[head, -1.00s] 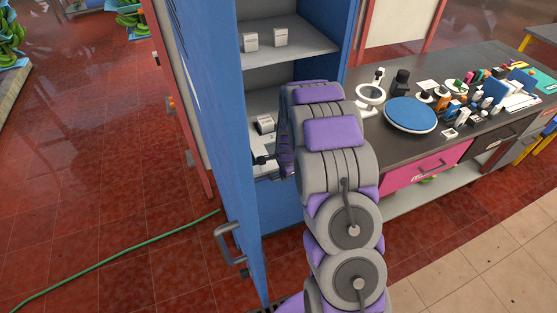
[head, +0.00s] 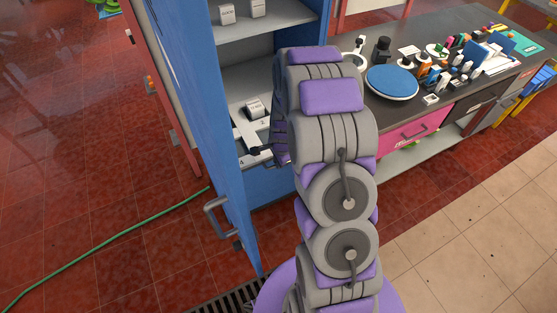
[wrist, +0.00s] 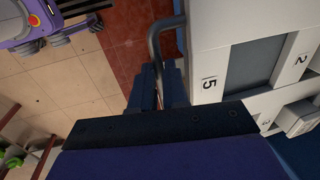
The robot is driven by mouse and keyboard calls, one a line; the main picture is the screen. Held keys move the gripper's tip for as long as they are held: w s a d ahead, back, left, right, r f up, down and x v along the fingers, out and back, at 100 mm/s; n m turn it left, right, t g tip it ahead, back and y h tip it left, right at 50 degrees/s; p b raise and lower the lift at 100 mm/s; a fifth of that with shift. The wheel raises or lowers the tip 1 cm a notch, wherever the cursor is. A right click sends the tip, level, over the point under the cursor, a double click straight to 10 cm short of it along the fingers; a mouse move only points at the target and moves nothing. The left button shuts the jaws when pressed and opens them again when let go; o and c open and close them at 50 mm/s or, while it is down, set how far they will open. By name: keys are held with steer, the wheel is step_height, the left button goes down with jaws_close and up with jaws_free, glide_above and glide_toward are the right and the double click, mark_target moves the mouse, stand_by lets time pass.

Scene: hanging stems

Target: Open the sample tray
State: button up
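In the wrist view the tray (wrist: 208,60) fills the right side, with labels 5, 2 and 3 showing. Its grey curved handle (wrist: 154,42) stands out from its edge and runs down between the two dark fingers of my gripper (wrist: 159,88). The fingers look closed around the handle, their tips close to the tray edge. In the head view my arm hides the tray's right part and most of the gripper.
The open blue cabinet door (head: 197,120) stands left of the tray, with a grey door handle (head: 218,218). A grey upper shelf (head: 270,38) holds two small boxes. A cluttered dark bench (head: 480,35) stands at right. Red floor is open at left, with a green hose (head: 110,240).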

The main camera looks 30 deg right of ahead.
steer(key=o, duration=0.4)
steer(key=s+r, duration=0.1)
steer(key=r, duration=0.4)
steer(key=s+r+p, duration=0.1)
steer(key=r, duration=0.5)
steer(key=s+r+p, duration=0.1)
steer(key=r, duration=0.5)
steer(key=shift+s, duration=0.15)
